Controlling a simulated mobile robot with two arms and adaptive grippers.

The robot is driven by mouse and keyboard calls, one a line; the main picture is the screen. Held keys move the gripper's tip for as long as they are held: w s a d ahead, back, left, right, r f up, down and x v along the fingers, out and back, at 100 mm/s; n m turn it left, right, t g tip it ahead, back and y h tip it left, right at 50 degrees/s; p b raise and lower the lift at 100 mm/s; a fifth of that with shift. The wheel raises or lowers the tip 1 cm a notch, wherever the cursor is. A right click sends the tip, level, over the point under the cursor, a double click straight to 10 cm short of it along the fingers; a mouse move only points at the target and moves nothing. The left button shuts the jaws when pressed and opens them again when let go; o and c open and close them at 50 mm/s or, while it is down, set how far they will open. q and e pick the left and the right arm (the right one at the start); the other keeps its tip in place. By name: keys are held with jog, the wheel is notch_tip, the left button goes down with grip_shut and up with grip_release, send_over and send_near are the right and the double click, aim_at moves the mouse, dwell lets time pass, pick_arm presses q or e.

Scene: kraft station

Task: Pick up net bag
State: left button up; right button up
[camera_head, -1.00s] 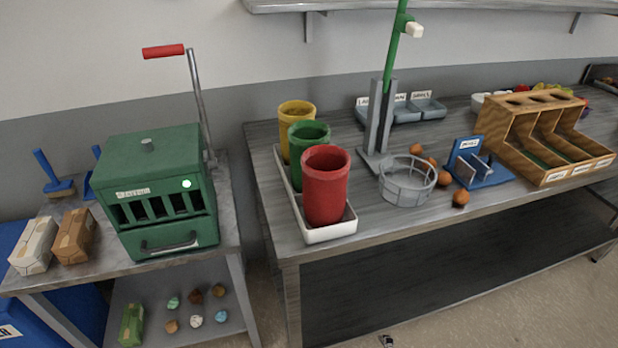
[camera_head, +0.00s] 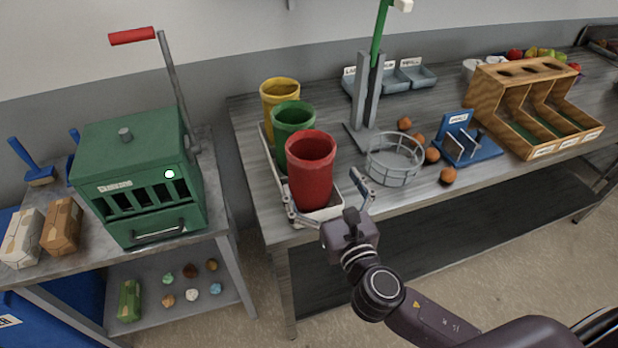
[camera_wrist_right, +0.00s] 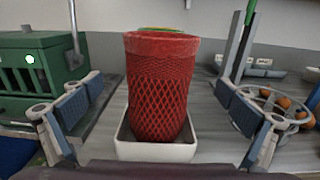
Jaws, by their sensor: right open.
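A red net bag (camera_head: 310,172) stands upright like an open-topped cylinder at the near end of a white tray (camera_head: 325,212). In the right wrist view the red bag (camera_wrist_right: 160,95) shows its mesh weave and fills the middle. A green bag (camera_head: 293,125) and a yellow bag (camera_head: 279,92) stand behind it in the same row. My right gripper (camera_head: 325,193) is open, with its fingers spread to either side of the red bag's near side. In the right wrist view both finger pads stand apart from the bag. My left gripper is not in view.
A wire basket (camera_head: 394,160) with orange-brown balls around it stands right of the tray. A grey stand (camera_head: 366,90) with a green arm is behind it. A green machine (camera_head: 140,180) with a red-handled lever is on the left table. A wooden divided rack (camera_head: 530,85) stands right.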

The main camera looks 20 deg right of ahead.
aim_at(310, 160)
jog(key=w, duration=0.2)
jog(key=w+p, duration=0.2)
jog(key=w, duration=0.1)
jog(key=shift+w+a+r, duration=0.1)
jog(key=shift+w+r, duration=0.15)
jog(key=shift+w, duration=0.1)
jog(key=shift+w+f, duration=0.1)
jog(key=shift+w, duration=0.35)
jog(key=c, duration=1.2)
jog(key=shift+c, duration=0.8)
